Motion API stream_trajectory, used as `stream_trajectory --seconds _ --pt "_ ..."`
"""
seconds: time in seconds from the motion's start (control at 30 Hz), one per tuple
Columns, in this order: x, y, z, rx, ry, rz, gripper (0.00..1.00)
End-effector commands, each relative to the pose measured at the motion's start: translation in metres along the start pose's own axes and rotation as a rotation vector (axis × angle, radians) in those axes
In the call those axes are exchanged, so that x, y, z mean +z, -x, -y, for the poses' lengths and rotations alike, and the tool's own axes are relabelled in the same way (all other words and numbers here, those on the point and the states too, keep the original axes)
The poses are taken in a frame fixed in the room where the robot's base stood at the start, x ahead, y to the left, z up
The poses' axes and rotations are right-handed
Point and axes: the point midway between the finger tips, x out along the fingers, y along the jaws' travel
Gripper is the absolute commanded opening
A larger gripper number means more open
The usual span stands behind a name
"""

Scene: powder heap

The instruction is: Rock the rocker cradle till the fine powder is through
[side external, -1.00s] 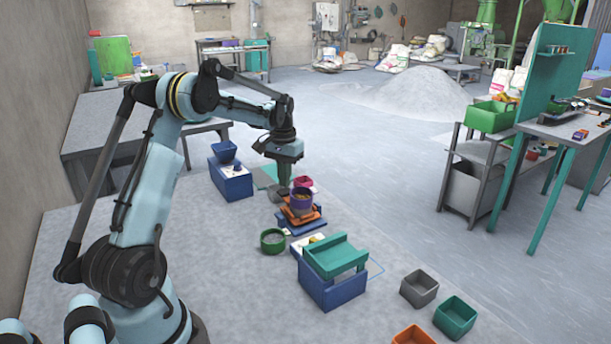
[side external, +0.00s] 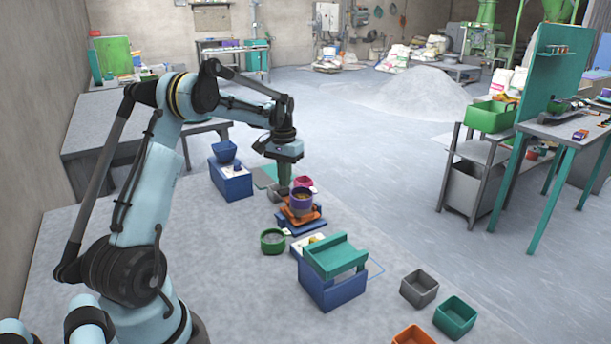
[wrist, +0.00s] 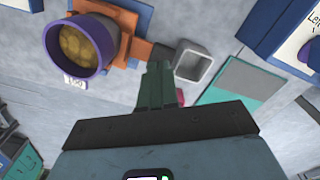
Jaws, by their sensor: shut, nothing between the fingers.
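The rocker cradle (side external: 300,215) is orange and stands on a blue base at the middle of the bench. A purple round pot (side external: 302,201) sits on it; in the wrist view the pot (wrist: 74,42) holds lumpy yellow-brown material, with a white label below its rim. An orange arm with a dark end (wrist: 168,50) sticks out from the cradle. My gripper (wrist: 156,66) is shut and empty, its green fingertips at this arm. I cannot tell whether they touch it. In the side view my gripper (side external: 284,188) is just left of the pot. What lies under the pot is hidden.
A grey square box (wrist: 192,62) and a pink container (side external: 303,182) stand close to my gripper. A green round bowl (side external: 272,241) and a blue stand with a teal tray (side external: 335,256) are in front. Grey, teal and orange bins stand front right.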

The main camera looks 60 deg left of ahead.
Motion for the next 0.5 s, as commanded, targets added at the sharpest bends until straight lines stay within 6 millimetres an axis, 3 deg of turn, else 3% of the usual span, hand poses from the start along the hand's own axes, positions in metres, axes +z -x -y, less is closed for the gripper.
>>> stream_trajectory --seconds 0.3,0.5 --pt "0.000 -0.002 0.000 0.000 0.000 0.000 0.00" --pt "0.000 -0.028 0.000 0.000 0.000 0.000 0.00"
